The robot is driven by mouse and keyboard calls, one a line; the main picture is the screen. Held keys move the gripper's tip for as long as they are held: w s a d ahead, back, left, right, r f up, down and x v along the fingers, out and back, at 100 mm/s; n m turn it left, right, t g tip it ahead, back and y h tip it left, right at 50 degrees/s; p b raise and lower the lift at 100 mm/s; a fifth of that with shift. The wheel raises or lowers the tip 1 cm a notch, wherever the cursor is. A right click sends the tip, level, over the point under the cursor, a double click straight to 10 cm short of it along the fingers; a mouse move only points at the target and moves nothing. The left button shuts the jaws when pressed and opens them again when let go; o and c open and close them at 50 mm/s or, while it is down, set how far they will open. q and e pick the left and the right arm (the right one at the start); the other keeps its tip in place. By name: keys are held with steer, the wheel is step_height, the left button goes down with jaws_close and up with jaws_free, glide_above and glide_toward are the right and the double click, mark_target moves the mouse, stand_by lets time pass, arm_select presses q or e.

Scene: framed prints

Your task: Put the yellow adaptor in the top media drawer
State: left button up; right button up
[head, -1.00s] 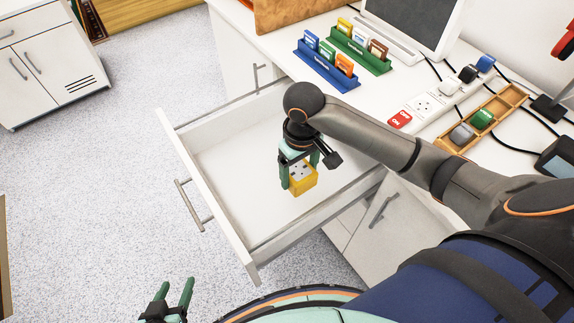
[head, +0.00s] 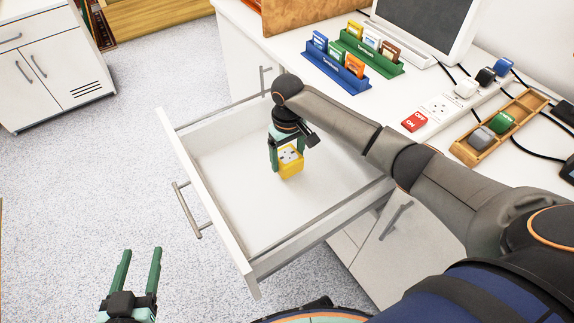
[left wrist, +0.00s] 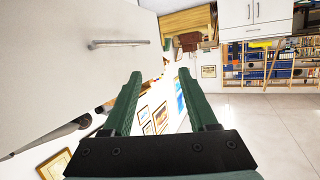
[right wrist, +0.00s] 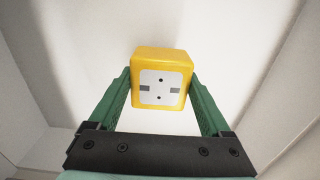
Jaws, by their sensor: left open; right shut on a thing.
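The yellow adaptor (head: 291,165) is a small yellow cube with a pale socket face. My right gripper (head: 287,154) is shut on it and holds it inside the open top drawer (head: 232,172). In the right wrist view the adaptor (right wrist: 160,62) sits between the green fingertips of my right gripper (right wrist: 160,90), socket face toward the camera, with white drawer surfaces around it. I cannot tell whether it touches the drawer floor. My left gripper (head: 138,262) is open and empty over the floor in front of the drawer; it also shows in the left wrist view (left wrist: 163,85).
The drawer is otherwise empty. On the desk stand a blue card rack (head: 334,72), a green card rack (head: 368,54), a power strip (head: 436,109) and a wooden tray (head: 510,120) with grey and green adaptors. The floor at left is clear.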

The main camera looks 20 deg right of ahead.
mark_target(287, 164)
steer(key=shift+w+f, duration=0.2)
step_height(287, 164, down, 3)
steer(key=shift+w+b, duration=0.15)
steer(key=shift+b, duration=0.55)
steer(key=shift+f, duration=0.15)
arm_select(q)
step_height(287, 164, up, 9)
steer(key=w+m+t+h, duration=0.1)
steer(key=t, duration=0.2)
steer(key=shift+w+d+f+t, duration=0.15)
steer(key=shift+w+t, duration=0.1)
steer(key=shift+t, duration=0.15)
arm_select(e)
steer(key=shift+f, duration=0.2)
steer(key=o, duration=1.5)
arm_select(q)
steer(key=shift+f, duration=0.15)
